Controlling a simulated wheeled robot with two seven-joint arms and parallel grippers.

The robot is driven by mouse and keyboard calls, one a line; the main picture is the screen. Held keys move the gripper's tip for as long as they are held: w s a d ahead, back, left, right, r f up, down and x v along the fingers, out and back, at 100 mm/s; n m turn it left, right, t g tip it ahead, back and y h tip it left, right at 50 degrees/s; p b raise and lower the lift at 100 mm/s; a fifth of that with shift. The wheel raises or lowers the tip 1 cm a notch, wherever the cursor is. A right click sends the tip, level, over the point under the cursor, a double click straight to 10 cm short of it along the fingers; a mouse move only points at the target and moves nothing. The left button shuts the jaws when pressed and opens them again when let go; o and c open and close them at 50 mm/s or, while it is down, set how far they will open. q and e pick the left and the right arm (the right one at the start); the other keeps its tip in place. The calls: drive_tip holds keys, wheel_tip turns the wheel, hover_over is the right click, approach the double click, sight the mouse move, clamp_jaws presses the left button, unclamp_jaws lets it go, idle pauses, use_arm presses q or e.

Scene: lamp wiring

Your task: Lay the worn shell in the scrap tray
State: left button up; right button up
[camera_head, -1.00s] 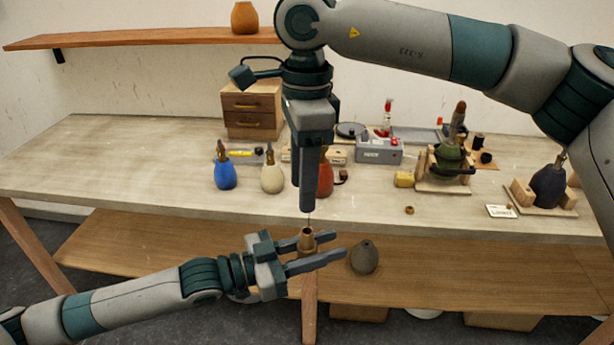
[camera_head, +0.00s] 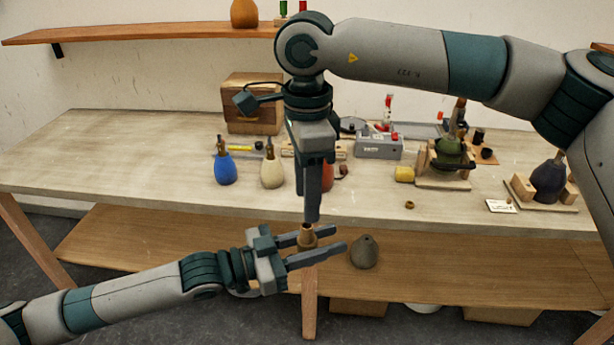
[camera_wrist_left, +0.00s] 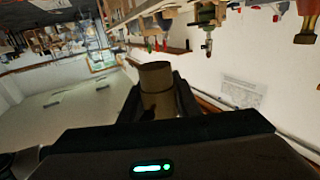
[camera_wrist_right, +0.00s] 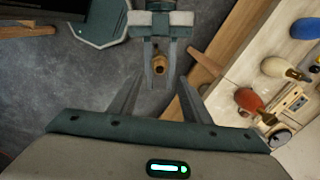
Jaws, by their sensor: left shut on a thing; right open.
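My left gripper (camera_head: 316,254) is shut on a brown-brass cylindrical shell (camera_head: 306,240), held in front of the bench. The shell also shows between the fingers in the left wrist view (camera_wrist_left: 158,88) and beyond my right fingers in the right wrist view (camera_wrist_right: 159,64). My right gripper (camera_head: 313,203) points down just above the shell, open and empty; its spread fingers show in the right wrist view (camera_wrist_right: 160,95). A flat grey tray (camera_head: 420,130) lies at the back of the bench; I cannot tell whether it is the scrap tray.
Blue (camera_head: 225,170) and cream (camera_head: 272,172) lamp bodies stand on the bench; a red one (camera_head: 327,178) is partly hidden by my right gripper. A grey tester box (camera_head: 379,146) and a green lamp in a wooden cradle (camera_head: 452,155) are farther right. The bench's left part is clear.

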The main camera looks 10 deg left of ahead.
sight(307, 226)
wheel_tip(307, 226, down, 8)
idle(0.4)
clamp_jaws()
use_arm(q)
drive_tip(key=o, duration=1.2)
drive_tip(key=shift+o, duration=0.2)
drive_tip(key=v, duration=1.2)
